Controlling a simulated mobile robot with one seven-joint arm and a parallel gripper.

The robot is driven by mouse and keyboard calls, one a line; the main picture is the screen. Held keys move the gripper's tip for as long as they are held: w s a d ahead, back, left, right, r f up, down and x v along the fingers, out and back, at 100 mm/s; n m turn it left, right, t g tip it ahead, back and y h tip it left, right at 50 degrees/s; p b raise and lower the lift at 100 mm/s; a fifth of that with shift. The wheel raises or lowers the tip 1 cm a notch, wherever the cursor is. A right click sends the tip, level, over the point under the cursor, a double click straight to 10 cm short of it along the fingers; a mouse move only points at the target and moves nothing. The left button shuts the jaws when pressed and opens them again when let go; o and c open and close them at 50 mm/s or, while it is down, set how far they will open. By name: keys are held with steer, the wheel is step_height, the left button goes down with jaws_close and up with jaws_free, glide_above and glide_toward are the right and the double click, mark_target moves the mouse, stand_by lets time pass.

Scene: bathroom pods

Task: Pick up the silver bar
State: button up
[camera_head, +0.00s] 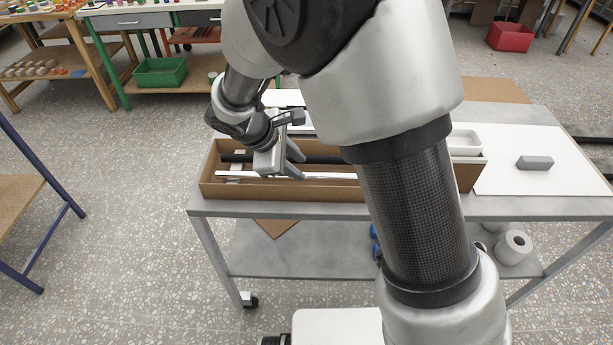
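A long, thin, pale silver-white bar (330,176) lies lengthwise in an open brown cardboard tray (250,190) on the grey table. My arm hides part of its right side. My gripper (296,164) is over the left half of the tray, pointing down to the right, with its two grey fingers apart. The nearer fingertip overlaps the bar in this view; I cannot tell whether it touches. Nothing shows between the fingers. A dark rod (325,158) lies behind the bar in the same tray.
A grey block (535,162) sits on a white sheet (510,180) at the table's right. A white container (464,140) stands near the tray's right end. Paper rolls (514,246) lie on the lower shelf. My arm covers the middle of the table.

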mark_target(307, 175)
steer(key=x, duration=0.5)
steer(key=shift+s+a+f+b, duration=0.1)
steer(key=shift+b, duration=0.2)
jaws_close()
